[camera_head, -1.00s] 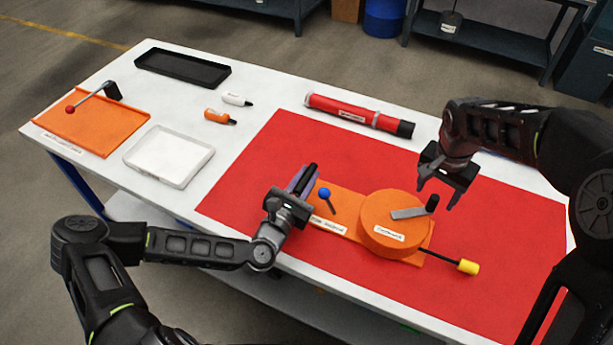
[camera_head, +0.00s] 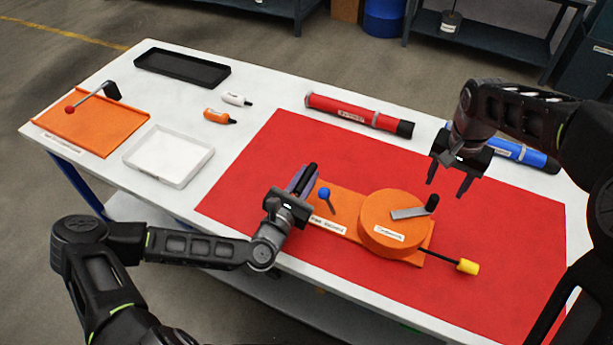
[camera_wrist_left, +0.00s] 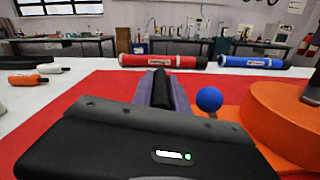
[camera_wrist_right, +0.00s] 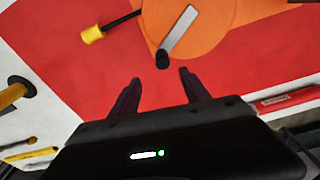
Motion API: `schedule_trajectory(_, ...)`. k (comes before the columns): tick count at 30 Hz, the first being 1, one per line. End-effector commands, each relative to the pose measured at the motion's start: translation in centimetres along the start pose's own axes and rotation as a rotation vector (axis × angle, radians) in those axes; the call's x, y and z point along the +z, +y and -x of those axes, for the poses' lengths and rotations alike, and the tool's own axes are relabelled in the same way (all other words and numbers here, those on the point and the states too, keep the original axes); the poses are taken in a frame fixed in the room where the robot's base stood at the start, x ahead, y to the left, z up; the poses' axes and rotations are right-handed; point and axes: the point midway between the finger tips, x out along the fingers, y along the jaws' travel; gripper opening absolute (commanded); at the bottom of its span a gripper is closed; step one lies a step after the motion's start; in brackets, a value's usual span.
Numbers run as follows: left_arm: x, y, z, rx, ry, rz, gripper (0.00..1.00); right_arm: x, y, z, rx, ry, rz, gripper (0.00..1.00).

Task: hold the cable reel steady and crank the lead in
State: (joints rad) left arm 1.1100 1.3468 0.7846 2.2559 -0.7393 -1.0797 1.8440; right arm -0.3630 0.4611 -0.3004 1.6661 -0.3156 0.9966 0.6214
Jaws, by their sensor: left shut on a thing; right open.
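The orange cable reel (camera_head: 376,239) sits on an orange base plate on the red mat. Its grey crank arm (camera_head: 407,213) with an upright black knob (camera_head: 432,203) lies on top. The black lead with a yellow end (camera_head: 467,267) sticks out at the lower right. My left gripper (camera_head: 304,178) is shut on the black bar handle (camera_head: 310,170) at the plate's left end; the bar also shows in the left wrist view (camera_wrist_left: 161,90). My right gripper (camera_head: 447,190) is open and empty, above and right of the knob. The right wrist view shows the knob (camera_wrist_right: 162,60) just beyond the fingertips.
A blue-balled lever (camera_head: 324,193) stands beside my left gripper. A red tube (camera_head: 350,112) and a blue tube (camera_head: 520,152) lie along the back. A white tray (camera_head: 168,157), black tray (camera_head: 182,68) and orange board (camera_head: 90,130) are at left. The red mat's front is clear.

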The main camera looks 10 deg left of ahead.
Motion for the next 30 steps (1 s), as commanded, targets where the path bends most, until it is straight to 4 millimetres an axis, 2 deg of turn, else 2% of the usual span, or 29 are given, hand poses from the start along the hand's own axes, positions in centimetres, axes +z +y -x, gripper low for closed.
schedule_trajectory(9, 0.0, -0.1, 0.0, -0.001, 0.001, 0.0, 0.0, 0.1, -1.1, 2.4, -0.038, -0.063, 0.638, 0.55)
schedule_trajectory(15, 0.0, 0.0, 0.0, -0.001, 0.001, 0.0, 0.0, 0.7, -0.9, 2.9, -0.049, -0.089, 0.891, 0.55)
schedule_trajectory(19, 0.0, 0.0, 0.0, -0.001, 0.001, 0.0, 0.0, 0.7, -0.9, 2.9, -0.051, -0.092, 0.941, 0.55)
schedule_trajectory(30, 0.0, 0.0, 0.0, 0.0, 0.001, 0.0, 0.0, 0.8, -0.8, 2.7, -0.05, -0.092, 0.941, 0.55)
